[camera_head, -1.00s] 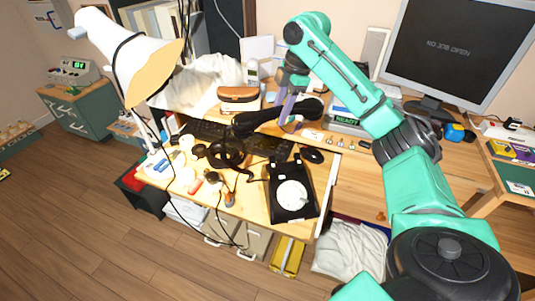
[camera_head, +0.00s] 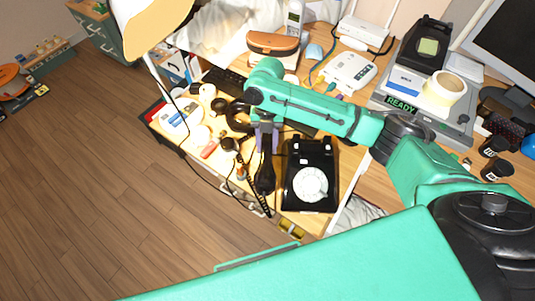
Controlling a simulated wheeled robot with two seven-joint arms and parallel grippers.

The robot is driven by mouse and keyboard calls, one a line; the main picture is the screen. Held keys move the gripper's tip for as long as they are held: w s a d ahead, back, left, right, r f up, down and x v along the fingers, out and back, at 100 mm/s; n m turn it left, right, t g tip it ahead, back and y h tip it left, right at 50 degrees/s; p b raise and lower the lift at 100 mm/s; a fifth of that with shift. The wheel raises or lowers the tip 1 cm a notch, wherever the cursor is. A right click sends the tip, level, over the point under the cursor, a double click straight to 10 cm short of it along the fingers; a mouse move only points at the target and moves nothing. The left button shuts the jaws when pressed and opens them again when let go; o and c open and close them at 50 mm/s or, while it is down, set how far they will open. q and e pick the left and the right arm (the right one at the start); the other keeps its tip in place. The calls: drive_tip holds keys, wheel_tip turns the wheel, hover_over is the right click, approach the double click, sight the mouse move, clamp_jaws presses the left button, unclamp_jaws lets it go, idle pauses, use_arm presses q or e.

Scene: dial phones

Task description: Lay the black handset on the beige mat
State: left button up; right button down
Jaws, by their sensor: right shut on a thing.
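My right gripper (camera_head: 266,142) points down over the desk and is shut on the black handset (camera_head: 265,178). The handset hangs lengthwise toward the front edge, just left of the black dial phone (camera_head: 325,158), with its coiled cord beside it. I cannot tell whether its lower end touches the desk. The phone has a white round dial, and its top is bare of the handset. I cannot make out a beige mat apart from the pale desk top (camera_head: 297,217). My left gripper is not in view.
Left of the handset, the desk is crowded with small bottles, black headphones (camera_head: 238,117) and a red item (camera_head: 208,150). Behind are a dark keyboard (camera_head: 222,80), an orange-brown case (camera_head: 273,47), a white router (camera_head: 348,72) and a grey device marked READY (camera_head: 401,104).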

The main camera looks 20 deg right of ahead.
drive_tip(key=x, duration=0.2)
drive_tip(key=shift+w+f, duration=0.15)
drive_tip(key=shift+f, duration=0.2)
drive_tip(key=x, duration=0.3)
drive_tip(key=shift+w+d, duration=0.1)
drive_tip(key=shift+w, duration=0.25)
drive_tip(key=shift+f, duration=0.15)
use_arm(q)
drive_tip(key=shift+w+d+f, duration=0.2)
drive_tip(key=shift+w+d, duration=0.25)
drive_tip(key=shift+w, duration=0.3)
use_arm(e)
drive_tip(key=shift+c, duration=2.4)
unclamp_jaws()
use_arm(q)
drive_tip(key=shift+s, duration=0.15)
